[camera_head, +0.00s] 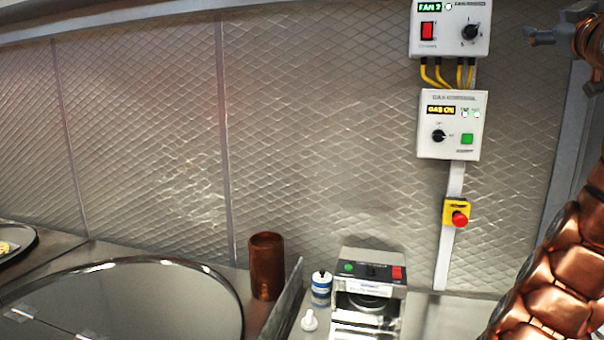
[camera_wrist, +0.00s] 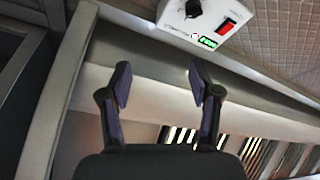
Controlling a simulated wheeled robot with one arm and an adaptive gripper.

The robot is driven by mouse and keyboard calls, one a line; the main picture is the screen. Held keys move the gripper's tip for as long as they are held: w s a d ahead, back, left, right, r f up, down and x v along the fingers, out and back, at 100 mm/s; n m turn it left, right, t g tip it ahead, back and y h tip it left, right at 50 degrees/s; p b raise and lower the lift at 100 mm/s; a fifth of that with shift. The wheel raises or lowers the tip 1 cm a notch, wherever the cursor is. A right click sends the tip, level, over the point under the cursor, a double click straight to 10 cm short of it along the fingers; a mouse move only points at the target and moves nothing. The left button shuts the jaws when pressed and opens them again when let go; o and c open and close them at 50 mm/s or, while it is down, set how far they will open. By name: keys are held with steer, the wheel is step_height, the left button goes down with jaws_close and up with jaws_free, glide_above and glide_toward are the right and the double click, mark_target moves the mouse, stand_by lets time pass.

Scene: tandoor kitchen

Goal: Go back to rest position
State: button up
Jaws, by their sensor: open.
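My gripper (camera_wrist: 157,82) shows in the wrist view with its two dark fingers spread apart and nothing between them. It points toward a metal ledge, with the white fan control box (camera_wrist: 208,20) above and to the right of its fingertips. The wrist picture shows this box upside down. In the head view part of my gripper (camera_head: 541,37) shows at the upper right edge, beside the fan control box (camera_head: 450,28); the rest is cut off by the frame.
On the wall are a gas control box (camera_head: 452,124) and a red stop button on yellow (camera_head: 457,213). Below stand a copper cup (camera_head: 267,266), a blue-white bottle (camera_head: 321,289), a small machine (camera_head: 370,283) and a large round lid (camera_head: 130,300). Slatted metal (camera_wrist: 255,155) shows in the wrist view.

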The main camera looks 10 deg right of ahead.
steer(key=w+a+f+m+g+y, duration=0.1)
steer(key=w+a+f+g+y, duration=0.1)
steer(key=w+a+f+y, duration=0.35)
steer(key=w+a+f+m+g+y, duration=0.1)
steer(key=w+a+f+g+y, duration=0.2)
steer(key=w+a+f, duration=0.6)
steer(key=a+f+g+y, duration=0.3)
steer(key=a+f+g, duration=0.2)
steer(key=a+f, duration=1.05)
steer(key=s+a+f+n+g, duration=0.1)
steer(key=s+a+f+g, duration=0.2)
steer(key=s+a+f, duration=0.45)
steer(key=s+a+f+g, duration=0.4)
steer(key=s+a+f, duration=0.1)
steer(key=s+f, duration=0.5)
steer(key=s+f+g+h, duration=0.1)
steer(key=s+f+g, duration=0.1)
steer(key=s+f, duration=0.6)
steer(key=s+d+f+g+h, duration=0.1)
steer(key=s+f+g+h, duration=0.1)
steer(key=s+f, duration=0.6)
steer(key=s, duration=0.6)
steer(key=shift+d+g, duration=0.25)
steer(key=shift+g, duration=0.05)
